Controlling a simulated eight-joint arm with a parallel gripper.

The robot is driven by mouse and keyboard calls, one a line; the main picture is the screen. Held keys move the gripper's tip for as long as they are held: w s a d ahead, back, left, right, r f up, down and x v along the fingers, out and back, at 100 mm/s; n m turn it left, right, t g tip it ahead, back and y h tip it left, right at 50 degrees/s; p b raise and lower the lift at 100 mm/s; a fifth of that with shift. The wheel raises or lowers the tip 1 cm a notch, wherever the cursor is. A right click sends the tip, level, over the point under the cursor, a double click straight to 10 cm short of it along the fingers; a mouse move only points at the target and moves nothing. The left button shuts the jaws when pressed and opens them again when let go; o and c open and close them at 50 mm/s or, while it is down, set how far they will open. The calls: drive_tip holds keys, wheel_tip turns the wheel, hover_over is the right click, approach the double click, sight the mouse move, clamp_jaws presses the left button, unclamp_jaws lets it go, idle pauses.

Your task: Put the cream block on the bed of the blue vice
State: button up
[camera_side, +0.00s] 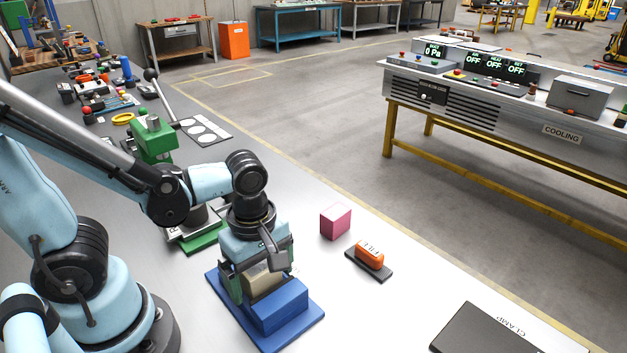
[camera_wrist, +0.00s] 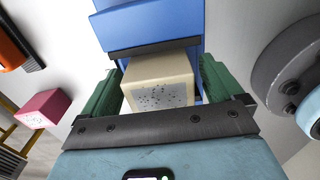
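The cream block (camera_wrist: 158,85) lies between the green fingers of my gripper (camera_wrist: 160,92) in the wrist view. In the side view the cream block (camera_side: 263,281) sits low over the bed of the blue vice (camera_side: 282,308), beside its raised jaw. The vice also fills the top of the wrist view (camera_wrist: 150,25), with a dark strip along its jaw. My gripper (camera_side: 256,283) points down around the block. A thin gap shows between the block and the right finger, so the fingers look slightly open. The block's underside is hidden, and contact with the bed cannot be seen.
A pink block (camera_side: 336,221) and an orange file block on a dark base (camera_side: 369,258) stand right of the vice. A dark clamp plate (camera_side: 485,330) lies at the front right. A green press (camera_side: 154,140) stands behind my arm. Bare tabletop lies between them.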

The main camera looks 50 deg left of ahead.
sight(259, 265)
drive_tip(key=shift+r, duration=0.1)
drive_tip(key=shift+r, duration=6)
drive_tip(key=shift+w+a+f+m, duration=0.15)
drive_tip(key=shift+w+m, duration=0.1)
drive_tip(key=shift+m, duration=0.35)
drive_tip(key=w+a+f+m+t, duration=0.2)
drive_tip(key=w+a+m+t, duration=0.3)
drive_tip(key=m, duration=1.1)
drive_tip(key=shift+w+m+t, duration=0.4)
drive_tip(key=shift+w+t, duration=0.35)
drive_tip(key=shift+t, duration=0.35)
drive_tip(key=shift+a, duration=0.1)
